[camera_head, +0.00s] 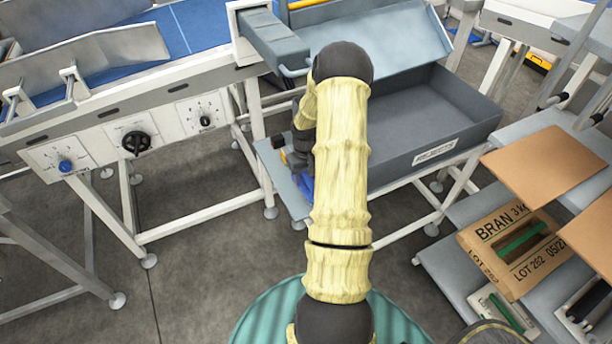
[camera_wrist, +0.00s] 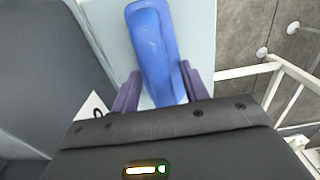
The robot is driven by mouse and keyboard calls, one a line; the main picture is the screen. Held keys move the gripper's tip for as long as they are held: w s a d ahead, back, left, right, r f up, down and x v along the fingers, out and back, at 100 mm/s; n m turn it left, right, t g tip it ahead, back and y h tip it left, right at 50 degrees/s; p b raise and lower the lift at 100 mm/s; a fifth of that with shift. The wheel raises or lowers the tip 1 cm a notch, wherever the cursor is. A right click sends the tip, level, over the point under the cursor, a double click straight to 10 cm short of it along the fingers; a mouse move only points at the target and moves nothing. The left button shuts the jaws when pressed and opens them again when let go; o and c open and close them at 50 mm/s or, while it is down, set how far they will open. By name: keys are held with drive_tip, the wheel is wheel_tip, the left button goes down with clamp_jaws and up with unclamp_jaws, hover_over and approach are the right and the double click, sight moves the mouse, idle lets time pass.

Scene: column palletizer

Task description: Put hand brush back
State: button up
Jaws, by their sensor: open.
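A long blue object, which looks like the hand brush (camera_wrist: 150,38), lies on a pale ledge (camera_wrist: 200,30) in the wrist view. My gripper (camera_wrist: 159,74) is open, with one purple finger on each side of the near part of the brush. I cannot tell whether either finger touches it. The brush's near end is hidden behind the gripper body. In the head view only a bit of blue (camera_head: 305,184) shows beside my arm, on the ledge left of the rejects bin. My arm hides most of the gripper there.
The grey rejects bin (camera_head: 432,153) stands right beside the ledge, its wall rising close to the gripper. A conveyor (camera_head: 120,115) with control knobs is at the left. Brown boards (camera_head: 545,165) and a bran sack (camera_head: 490,235) are on shelves at the right. Open floor lies left of the ledge.

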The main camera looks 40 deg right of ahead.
wheel_tip(320, 180, up, 8)
drive_tip(key=shift+f+b, duration=0.25)
drive_tip(key=shift+b, duration=0.05)
idle(0.5)
